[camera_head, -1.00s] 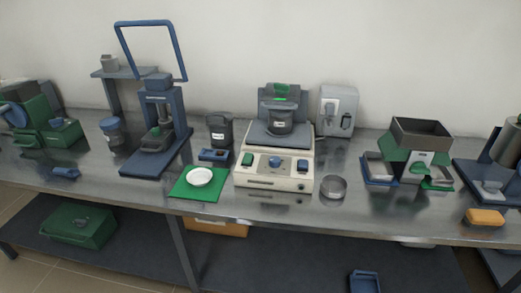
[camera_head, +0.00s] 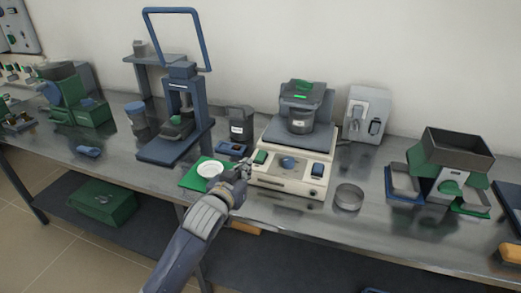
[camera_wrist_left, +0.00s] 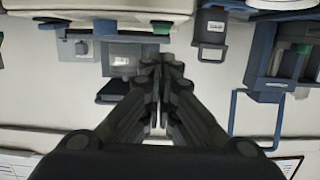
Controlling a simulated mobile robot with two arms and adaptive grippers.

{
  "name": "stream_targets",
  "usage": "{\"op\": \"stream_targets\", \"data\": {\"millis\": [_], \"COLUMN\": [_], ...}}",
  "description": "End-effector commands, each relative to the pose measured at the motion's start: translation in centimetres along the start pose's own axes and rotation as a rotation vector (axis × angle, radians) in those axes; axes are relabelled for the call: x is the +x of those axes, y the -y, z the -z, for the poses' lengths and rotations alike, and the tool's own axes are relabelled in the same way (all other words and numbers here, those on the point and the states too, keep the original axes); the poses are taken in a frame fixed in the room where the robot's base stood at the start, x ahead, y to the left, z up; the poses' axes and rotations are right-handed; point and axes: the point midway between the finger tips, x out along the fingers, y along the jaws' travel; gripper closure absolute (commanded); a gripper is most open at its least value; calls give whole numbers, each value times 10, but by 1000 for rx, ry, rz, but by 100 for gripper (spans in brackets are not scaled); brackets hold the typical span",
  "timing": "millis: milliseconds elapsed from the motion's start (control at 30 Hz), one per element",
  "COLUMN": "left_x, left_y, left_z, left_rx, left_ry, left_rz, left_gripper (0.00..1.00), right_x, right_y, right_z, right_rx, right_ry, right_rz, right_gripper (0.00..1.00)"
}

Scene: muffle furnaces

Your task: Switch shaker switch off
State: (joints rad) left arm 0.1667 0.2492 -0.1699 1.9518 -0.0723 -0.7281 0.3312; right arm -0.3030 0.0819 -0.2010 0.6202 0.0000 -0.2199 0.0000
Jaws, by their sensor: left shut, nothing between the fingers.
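The shaker (camera_head: 290,185) is a cream-coloured unit with a grey platform carrying a dark pot (camera_head: 300,118). A green switch (camera_head: 261,157) is on the left of its front panel, a blue knob (camera_head: 287,162) in the middle and a small switch (camera_head: 317,170) on the right. My left gripper (camera_head: 244,168) is shut and empty, just left of the shaker's front panel, below the green switch; I cannot tell whether it touches anything. In the left wrist view its fingers (camera_wrist_left: 160,68) are together, and part of the cream body (camera_wrist_left: 130,5) shows at the top. My right gripper is out of view.
A white dish (camera_head: 209,169) on a green mat (camera_head: 190,180) lies left of my gripper. A dark labelled canister (camera_head: 237,128) and a blue-framed press (camera_head: 180,110) stand behind. A round metal ring (camera_head: 348,197) sits right of the shaker.

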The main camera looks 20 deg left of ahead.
Motion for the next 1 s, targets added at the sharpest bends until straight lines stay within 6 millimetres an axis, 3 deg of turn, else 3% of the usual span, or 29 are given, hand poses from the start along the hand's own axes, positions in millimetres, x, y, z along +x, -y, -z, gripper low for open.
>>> {"op": "stream_targets", "data": {"millis": [100,200,667,1000], "left_x": [10,13,18,63], "left_y": [2,2,2,2], "left_z": [25,35,36,42], "left_rx": [-5,-8,-8,-8], "left_ry": [-64,-88,-92,-92], "left_rz": [-6,-8,-8,-8], "left_gripper": [100,100,100,100], "right_x": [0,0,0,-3], "right_y": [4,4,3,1], "right_z": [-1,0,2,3], "right_rx": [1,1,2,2], "right_ry": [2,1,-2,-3], "right_rz": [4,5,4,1], "right_gripper": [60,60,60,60]}}
